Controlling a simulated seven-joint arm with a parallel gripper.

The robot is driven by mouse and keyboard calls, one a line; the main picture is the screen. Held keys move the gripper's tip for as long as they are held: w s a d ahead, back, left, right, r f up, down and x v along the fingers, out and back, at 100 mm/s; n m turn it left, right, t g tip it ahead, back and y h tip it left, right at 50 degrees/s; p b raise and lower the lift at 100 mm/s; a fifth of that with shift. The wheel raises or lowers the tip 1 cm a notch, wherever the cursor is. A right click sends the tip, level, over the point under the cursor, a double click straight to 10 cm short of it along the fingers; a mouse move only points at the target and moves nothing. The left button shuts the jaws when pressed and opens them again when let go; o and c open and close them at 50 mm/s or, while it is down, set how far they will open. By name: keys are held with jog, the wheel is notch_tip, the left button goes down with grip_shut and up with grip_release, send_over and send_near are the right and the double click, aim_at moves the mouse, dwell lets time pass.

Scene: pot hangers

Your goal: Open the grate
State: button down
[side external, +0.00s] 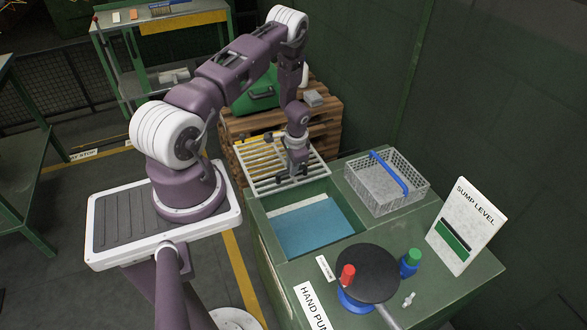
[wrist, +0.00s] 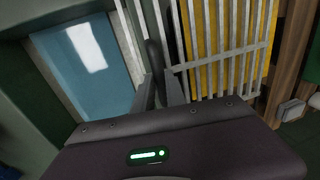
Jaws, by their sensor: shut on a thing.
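The grate (side external: 262,158) is a pale metal panel of parallel bars at the far end of the green tank. Its bars also fill the middle right of the wrist view (wrist: 222,50). My gripper (side external: 292,176) is at the grate's near edge. In the wrist view its fingers (wrist: 160,84) are shut on the grate's dark handle (wrist: 152,52). Nearer than the grate, the tank's opening is uncovered and shows a blue surface (side external: 310,229). Yellow shows through the bars, so the grate appears to reach past the tank's far edge.
A wire basket (side external: 386,185) with a blue handle stands right of the opening. A black disc (side external: 367,272), red and blue-green knobs and a "SUMP LEVEL" sign (side external: 466,225) are on the near tank top. A wooden pallet (side external: 328,128) with a green case (side external: 256,96) stands behind the grate.

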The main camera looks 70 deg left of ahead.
jog(key=c, duration=1.4)
grip_release()
jog(key=shift+o, duration=0.2)
jog(key=shift+r, duration=0.1)
notch_tip(320, 180, up, 7)
jog(key=d, duration=0.1)
jog(key=shift+d, duration=0.25)
